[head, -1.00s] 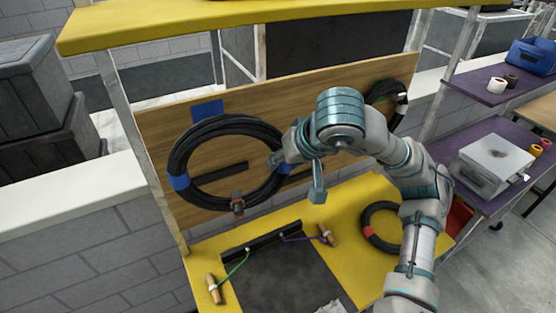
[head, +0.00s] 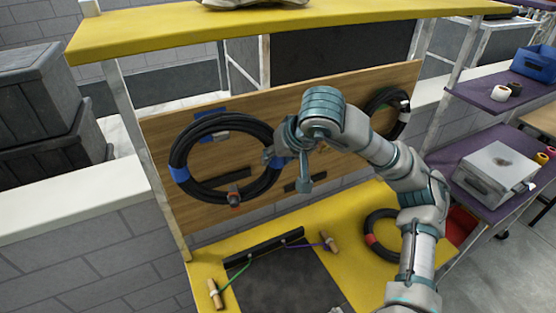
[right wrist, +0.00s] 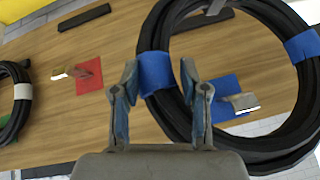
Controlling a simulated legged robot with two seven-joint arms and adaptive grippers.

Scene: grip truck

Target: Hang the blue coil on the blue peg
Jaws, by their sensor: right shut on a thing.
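The blue coil is a black cable ring with blue tape bands (head: 180,174). It is upright in front of the wooden board at the left. My right gripper (head: 272,156) is shut on its right side. In the right wrist view, the fingers (right wrist: 160,85) straddle the coil (right wrist: 156,72) at a blue band. The blue peg's blue patch (head: 208,111) shows behind the coil's top. In the right wrist view, the blue peg (right wrist: 243,102) shows within the ring opening. I cannot tell whether it passes through the ring. My left gripper is not in view.
A white-banded coil (head: 388,113) is on the board at the right. A red-banded coil (head: 383,236) lies on the yellow bench. A red patch (right wrist: 90,75) with a peg is on the board. A yellow shelf (head: 290,22) overhangs the board.

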